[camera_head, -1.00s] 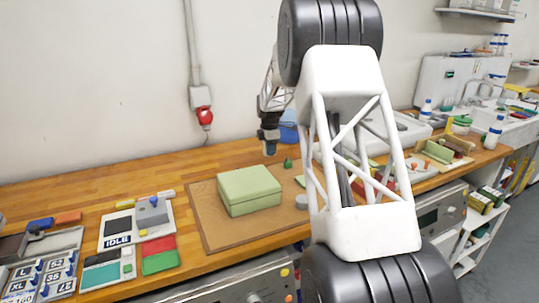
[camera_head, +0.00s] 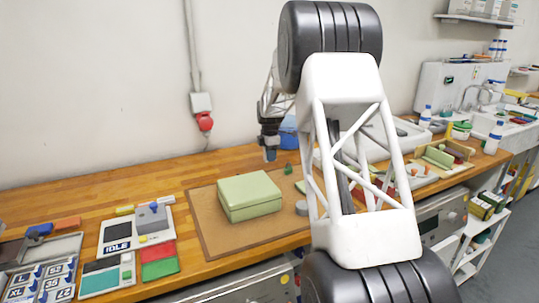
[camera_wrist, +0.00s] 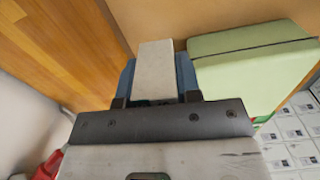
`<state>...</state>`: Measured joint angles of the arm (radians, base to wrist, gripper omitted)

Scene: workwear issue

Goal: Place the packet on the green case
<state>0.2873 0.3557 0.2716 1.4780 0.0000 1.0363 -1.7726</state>
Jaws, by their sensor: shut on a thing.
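The green case (camera_head: 249,196) is a pale green closed box on a brown mat on the wooden bench. In the wrist view the green case (camera_wrist: 245,68) lies to the right of my gripper. My gripper (camera_head: 270,154) is above the bench, behind and slightly right of the case in the head view. In the wrist view the blue fingers of my gripper (camera_wrist: 158,82) are shut on a pale grey-white block, which I take as the packet (camera_wrist: 156,62). The packet is beside the case in that view, not over its lid. The packet cannot be made out in the head view.
The brown mat (camera_head: 212,228) has bare room left of the case. A small green object (camera_head: 288,170) and a grey round piece (camera_head: 301,208) are near its right side. A device marked IDLE (camera_head: 117,237) stands at left. My arm hides part of the bench.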

